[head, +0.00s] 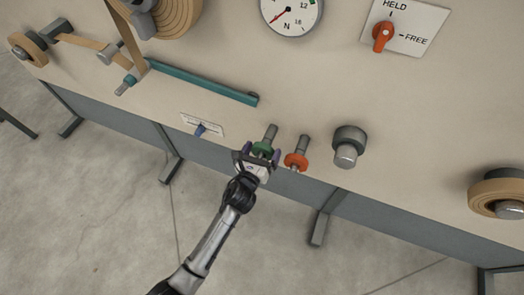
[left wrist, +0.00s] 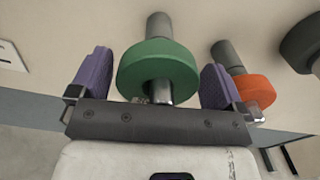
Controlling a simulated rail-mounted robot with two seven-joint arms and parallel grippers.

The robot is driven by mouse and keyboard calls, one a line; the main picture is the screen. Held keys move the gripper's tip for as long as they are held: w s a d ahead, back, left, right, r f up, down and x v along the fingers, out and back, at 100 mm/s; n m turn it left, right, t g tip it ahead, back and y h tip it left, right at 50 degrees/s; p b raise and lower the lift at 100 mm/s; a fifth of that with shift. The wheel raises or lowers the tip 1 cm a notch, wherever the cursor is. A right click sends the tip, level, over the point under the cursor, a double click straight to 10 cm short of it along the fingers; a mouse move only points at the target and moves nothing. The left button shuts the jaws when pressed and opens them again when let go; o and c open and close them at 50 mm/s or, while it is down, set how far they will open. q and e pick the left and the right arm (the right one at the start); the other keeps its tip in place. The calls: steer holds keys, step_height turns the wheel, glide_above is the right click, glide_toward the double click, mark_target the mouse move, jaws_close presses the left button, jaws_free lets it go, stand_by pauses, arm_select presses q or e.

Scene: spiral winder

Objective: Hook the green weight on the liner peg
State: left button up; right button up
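The green weight (head: 262,149) is a thick disc on a grey stub peg (head: 270,132) that sticks out of the pale panel. It also shows large in the left wrist view (left wrist: 158,66), with a shiny pin end below it. My left gripper (head: 258,155) has its two purple fingers on either side of the green weight. The fingers are spread wide, with a thin gap at the left finger; contact at the right finger cannot be told. I cannot tell which part is the liner peg. My right gripper is not in view.
An orange weight (head: 296,160) hangs on a similar peg close to the right. A dark round hub (head: 349,138) is farther right. Open floor lies below.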

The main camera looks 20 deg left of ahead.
arm_select(q)
steer(key=shift+o, duration=0.3)
steer(key=shift+s, duration=0.55)
steer(key=s+p, duration=0.2)
steer(key=s, duration=1)
steer(key=shift+s+a+p, duration=0.2)
steer(key=shift+s+p, duration=0.2)
